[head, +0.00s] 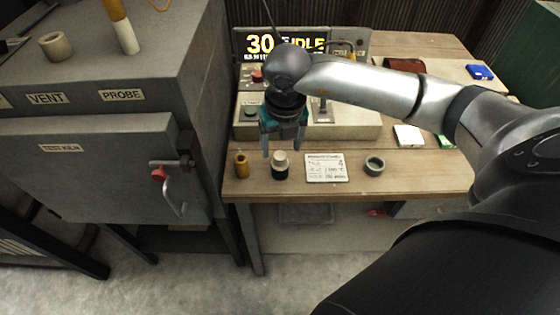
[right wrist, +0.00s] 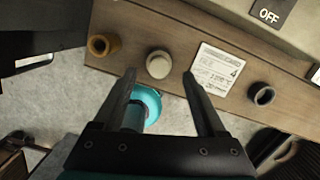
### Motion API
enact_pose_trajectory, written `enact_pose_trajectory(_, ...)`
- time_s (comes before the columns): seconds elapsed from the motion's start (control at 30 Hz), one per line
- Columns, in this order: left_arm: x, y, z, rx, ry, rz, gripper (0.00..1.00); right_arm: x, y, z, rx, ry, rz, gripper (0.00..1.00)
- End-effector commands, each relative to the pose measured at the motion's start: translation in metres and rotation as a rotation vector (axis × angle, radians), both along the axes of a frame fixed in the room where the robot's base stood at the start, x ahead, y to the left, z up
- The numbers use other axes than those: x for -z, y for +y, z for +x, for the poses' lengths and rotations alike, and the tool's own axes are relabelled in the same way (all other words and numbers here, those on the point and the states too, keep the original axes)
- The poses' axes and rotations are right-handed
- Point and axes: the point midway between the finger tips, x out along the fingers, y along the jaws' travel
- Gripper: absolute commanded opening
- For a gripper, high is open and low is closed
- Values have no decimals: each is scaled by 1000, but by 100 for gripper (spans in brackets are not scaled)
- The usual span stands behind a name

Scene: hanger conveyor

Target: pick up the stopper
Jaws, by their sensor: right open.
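A short round piece with a cream top and dark lower part, which looks like the stopper (head: 280,165), stands upright near the front edge of the wooden table. It also shows in the right wrist view (right wrist: 158,64), just beyond the fingertips and between their lines. My right gripper (head: 284,151) is open and empty, pointing down above and close to it. The fingers also show in the right wrist view (right wrist: 159,76), spread apart. Contact between fingers and stopper is not visible. My left gripper is not in view.
A brass cylinder (head: 241,165) stands left of the stopper; a label card (head: 326,168) and a grey ring (head: 374,166) lie to the right. A control box (head: 345,122) stands behind. The grey furnace (head: 100,170) borders the table's left. The table's front edge (head: 330,196) is close.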

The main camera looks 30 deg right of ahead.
Motion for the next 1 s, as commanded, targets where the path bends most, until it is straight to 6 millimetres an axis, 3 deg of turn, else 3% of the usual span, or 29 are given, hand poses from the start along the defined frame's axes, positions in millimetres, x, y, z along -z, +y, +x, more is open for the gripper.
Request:
enact_pose_trajectory(0.2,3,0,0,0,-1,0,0,28,0,4,0,1,-1,74)
enact_pose_trajectory(0.47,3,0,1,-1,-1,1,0,30,0,5,-1,0,0,74)
enact_pose_trajectory(1.0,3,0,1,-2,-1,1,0,29,0,5,0,0,0,14)
